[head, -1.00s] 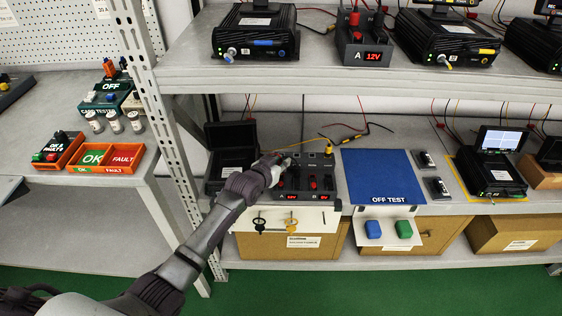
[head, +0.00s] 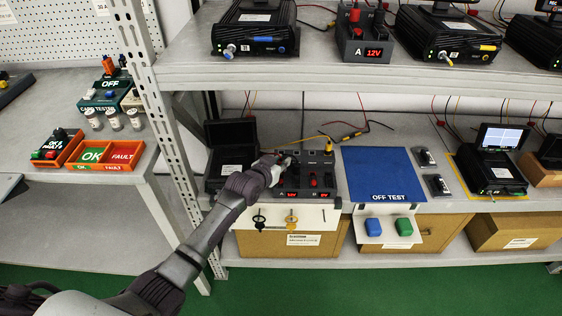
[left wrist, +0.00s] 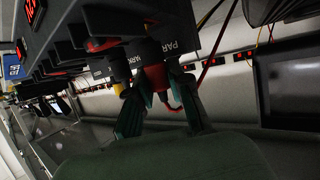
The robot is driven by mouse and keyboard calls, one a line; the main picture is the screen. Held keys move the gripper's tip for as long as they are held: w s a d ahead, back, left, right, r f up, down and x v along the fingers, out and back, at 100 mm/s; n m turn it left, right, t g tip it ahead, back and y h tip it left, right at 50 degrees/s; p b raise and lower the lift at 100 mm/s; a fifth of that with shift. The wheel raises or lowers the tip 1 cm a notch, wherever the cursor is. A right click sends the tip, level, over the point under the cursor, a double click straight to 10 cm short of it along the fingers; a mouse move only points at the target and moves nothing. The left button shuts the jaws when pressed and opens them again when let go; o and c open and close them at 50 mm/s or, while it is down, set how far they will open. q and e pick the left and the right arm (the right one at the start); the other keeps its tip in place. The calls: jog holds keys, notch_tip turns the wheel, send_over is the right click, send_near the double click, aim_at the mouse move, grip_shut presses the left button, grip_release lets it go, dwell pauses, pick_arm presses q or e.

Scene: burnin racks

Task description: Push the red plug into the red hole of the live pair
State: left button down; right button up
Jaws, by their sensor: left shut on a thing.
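The red plug (left wrist: 155,77) is between the green-looking fingers of my left gripper (left wrist: 158,100) in the left wrist view, its red lead hanging beside it. It is close against the dark panel; I cannot tell how deep it sits in a hole. In the head view my left gripper (head: 284,160) is over the left half of the dark supply box (head: 333,178) on the lower shelf, hiding the plug and nearby holes. The box has A and B sides with lit red displays (head: 292,194). My right gripper is not in view.
A yellow plug (left wrist: 118,88) is beside the red one in the left wrist view. A black case (head: 229,160) stands left of the box, and a blue OFF TEST mat (head: 383,165) lies to its right. The upper shelf (head: 335,72) overhangs the back.

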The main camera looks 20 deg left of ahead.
pick_arm(q)
jog(key=shift+s+f+b, duration=0.1)
jog(key=shift+f+b, duration=0.2)
jog(key=shift+f, duration=0.45)
dwell(0.9)
jog(key=c, duration=1)
grip_release()
jog(key=shift+f, duration=0.1)
jog(key=o, duration=0.4)
jog(key=shift+o, duration=0.2)
jog(key=shift+r+p, duration=2.75)
jog(key=shift+r, duration=0.15)
jog(key=shift+f, duration=0.1)
